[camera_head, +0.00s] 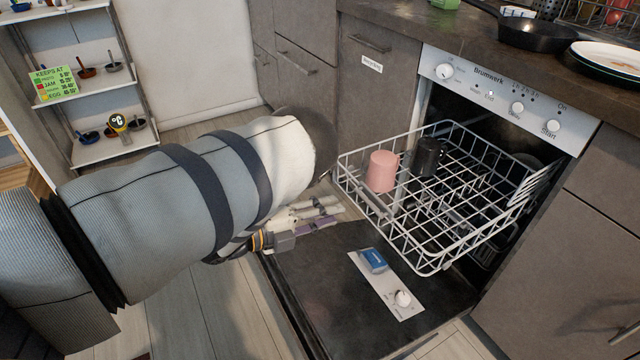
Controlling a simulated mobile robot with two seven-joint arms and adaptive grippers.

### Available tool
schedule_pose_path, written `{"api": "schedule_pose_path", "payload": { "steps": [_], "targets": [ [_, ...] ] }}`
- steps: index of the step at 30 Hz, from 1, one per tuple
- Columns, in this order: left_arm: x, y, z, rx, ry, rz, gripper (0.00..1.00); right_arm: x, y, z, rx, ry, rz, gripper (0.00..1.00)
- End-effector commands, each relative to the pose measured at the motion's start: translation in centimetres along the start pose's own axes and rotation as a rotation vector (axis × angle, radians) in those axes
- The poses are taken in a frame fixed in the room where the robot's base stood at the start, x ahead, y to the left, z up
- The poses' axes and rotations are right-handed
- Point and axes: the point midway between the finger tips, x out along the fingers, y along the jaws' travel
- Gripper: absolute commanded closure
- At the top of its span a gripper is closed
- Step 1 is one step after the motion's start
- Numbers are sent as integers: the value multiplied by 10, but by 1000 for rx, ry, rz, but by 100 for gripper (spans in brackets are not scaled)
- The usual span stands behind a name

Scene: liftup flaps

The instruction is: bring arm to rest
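My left arm comes in from the left, wrapped in a grey padded sleeve with dark straps. My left gripper (318,214) is low beside the left edge of the open dishwasher door (330,285). It is partly hidden by the arm's wrist, and its light fingers point right, toward the pulled-out rack. I see nothing clearly held in it. Its fingers appear apart from the white wire rack (437,268). My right gripper is not in view.
A pink mug (381,171) and a black mug (427,157) stand in the rack. A pan (540,35) and plates (608,58) are on the counter (470,30). A shelf (98,92) stands at left. Floor is clear below the arm.

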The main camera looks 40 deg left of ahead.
Motion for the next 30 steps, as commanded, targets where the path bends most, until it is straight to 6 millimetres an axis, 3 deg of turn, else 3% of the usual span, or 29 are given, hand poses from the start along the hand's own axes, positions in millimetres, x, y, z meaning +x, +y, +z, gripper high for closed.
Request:
{"api": "schedule_pose_path", "payload": {
  "steps": [6, 18, 20, 23, 25, 27, 30],
  "targets": [
    [-23, 0, 0, 1, -1, -1, 73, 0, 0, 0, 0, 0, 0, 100],
    [-24, 0, 0, -1, -1, 0, 73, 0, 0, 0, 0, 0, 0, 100],
    [-26, 8, -1, -31, -16, 24, 73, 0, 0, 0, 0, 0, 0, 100],
    [-43, 57, -8, -224, -124, 186, 73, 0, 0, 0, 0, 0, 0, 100],
    [-74, 111, -22, -451, -268, 367, 73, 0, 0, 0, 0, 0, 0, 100],
    [-117, 161, -47, -682, -441, 552, 73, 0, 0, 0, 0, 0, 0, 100],
    [-189, 212, -94, -964, -706, 792, 73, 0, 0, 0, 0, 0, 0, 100]
  ]
}}
